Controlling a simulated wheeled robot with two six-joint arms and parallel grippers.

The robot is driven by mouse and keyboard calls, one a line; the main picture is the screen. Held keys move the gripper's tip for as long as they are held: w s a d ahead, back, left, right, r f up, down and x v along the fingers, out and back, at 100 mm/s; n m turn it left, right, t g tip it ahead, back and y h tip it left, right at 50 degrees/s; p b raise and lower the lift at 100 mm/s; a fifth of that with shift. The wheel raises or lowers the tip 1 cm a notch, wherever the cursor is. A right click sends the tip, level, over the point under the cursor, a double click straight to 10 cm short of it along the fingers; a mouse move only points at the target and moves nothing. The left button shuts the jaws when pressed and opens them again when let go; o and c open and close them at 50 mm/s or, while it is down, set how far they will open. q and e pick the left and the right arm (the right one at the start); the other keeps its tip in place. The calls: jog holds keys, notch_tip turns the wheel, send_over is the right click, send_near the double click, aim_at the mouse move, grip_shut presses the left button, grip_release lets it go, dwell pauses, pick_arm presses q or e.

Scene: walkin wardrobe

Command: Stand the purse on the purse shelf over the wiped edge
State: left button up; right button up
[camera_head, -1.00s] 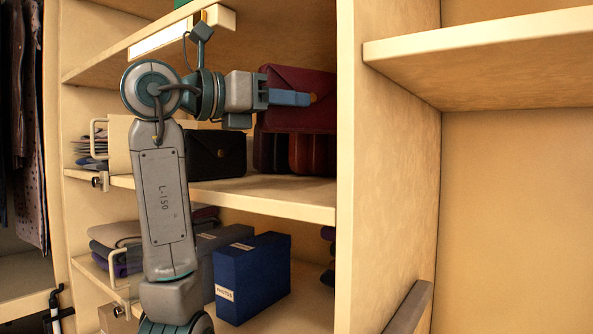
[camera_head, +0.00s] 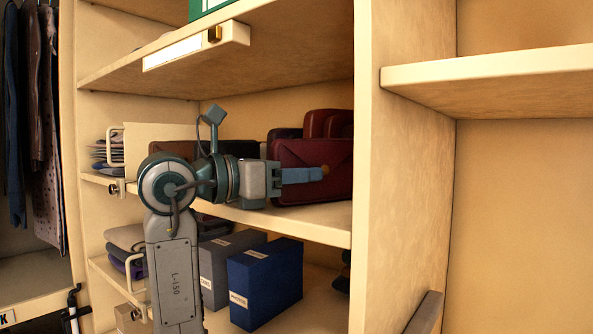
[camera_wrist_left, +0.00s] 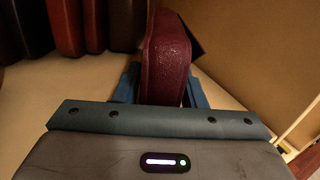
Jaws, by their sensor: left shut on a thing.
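My left gripper (camera_head: 322,173) is shut on a dark red purse (camera_head: 308,154), its fingers reaching in from the left. The purse is upright, at the right end of the purse shelf (camera_head: 312,219) and close to the partition. Its underside is at shelf level or just above; I cannot tell whether it touches. In the left wrist view the purse (camera_wrist_left: 165,58) stands between the two blue fingers, with pale board around it. My right gripper is not in view.
More dark red purses (camera_head: 336,123) stand behind the held one; a dark purse (camera_head: 236,148) is to the left. A partition (camera_head: 385,200) bounds the right side.

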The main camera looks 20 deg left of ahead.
pick_arm(q)
jog(key=shift+d+f, duration=0.1)
jog(key=o, duration=1.1)
jog(key=shift+r, duration=0.25)
jog(key=b+v, duration=0.5)
jog(key=v, duration=0.7)
jog(key=shift+b, duration=0.4)
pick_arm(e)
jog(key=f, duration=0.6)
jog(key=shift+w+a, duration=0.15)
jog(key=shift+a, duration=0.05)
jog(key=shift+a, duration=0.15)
pick_arm(q)
jog(key=shift+f, duration=0.1)
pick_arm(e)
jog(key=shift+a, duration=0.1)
